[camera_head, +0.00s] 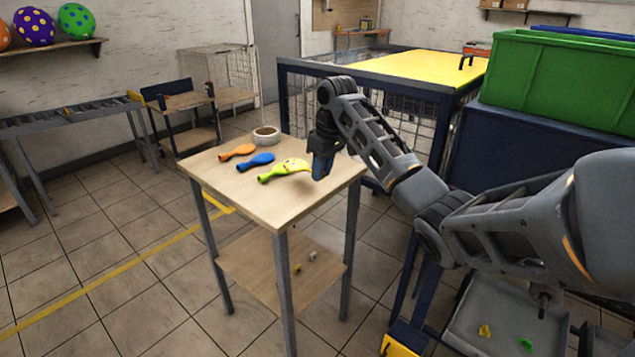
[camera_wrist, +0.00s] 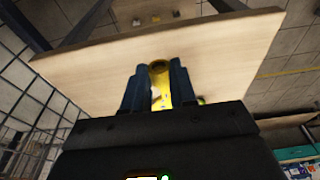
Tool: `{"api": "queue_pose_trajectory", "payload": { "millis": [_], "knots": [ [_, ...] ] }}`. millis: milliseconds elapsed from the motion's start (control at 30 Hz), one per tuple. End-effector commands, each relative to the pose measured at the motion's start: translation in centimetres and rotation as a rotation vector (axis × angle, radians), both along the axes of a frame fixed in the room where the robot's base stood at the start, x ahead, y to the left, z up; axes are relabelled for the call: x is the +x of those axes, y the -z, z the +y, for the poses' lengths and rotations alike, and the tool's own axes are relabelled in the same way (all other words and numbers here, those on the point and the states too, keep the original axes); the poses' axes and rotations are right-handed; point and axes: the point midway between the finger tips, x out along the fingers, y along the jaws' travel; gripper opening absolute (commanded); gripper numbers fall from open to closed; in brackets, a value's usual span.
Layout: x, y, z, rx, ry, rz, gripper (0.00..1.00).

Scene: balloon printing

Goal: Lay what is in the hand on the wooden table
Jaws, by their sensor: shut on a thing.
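My gripper (camera_head: 321,170) is over the right part of the wooden table (camera_head: 262,205), fingers pointing down. In the wrist view my gripper (camera_wrist: 160,88) is shut on a yellow balloon (camera_wrist: 158,74), with the pale tabletop (camera_wrist: 95,70) behind it. In the head view the yellow balloon (camera_head: 296,165) shows just left of the fingers, with dark marks on it. It overlaps a green balloon (camera_head: 270,177) in the picture. I cannot tell whether the yellow one touches the table. A blue balloon (camera_head: 256,161) and an orange balloon (camera_head: 238,152) lie farther left.
A white roll with a brown inside (camera_head: 266,134) stands at the table's back corner. The front part of the tabletop is clear. A caged frame with a yellow top (camera_head: 420,68) stands behind, and a green crate (camera_head: 560,80) is at the right.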

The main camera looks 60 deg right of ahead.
Motion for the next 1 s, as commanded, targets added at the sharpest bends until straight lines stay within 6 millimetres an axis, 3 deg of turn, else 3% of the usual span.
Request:
{"api": "queue_pose_trajectory", "payload": {
  "millis": [167,433,833,867,1000],
  "knots": [
    [0.7,0.8,0.5,0.0,-0.001,0.0,0.02],
    [0.7,4.2,0.5,0.0,0.0,0.0,0.02],
    [0.7,4.7,0.5,0.0,-0.001,0.0,0.02],
    [0.7,4.7,0.5,0.0,-0.001,-0.001,0.28],
    [0.7,4.7,0.4,-0.001,-0.001,-0.001,0.41]
  ]
}}
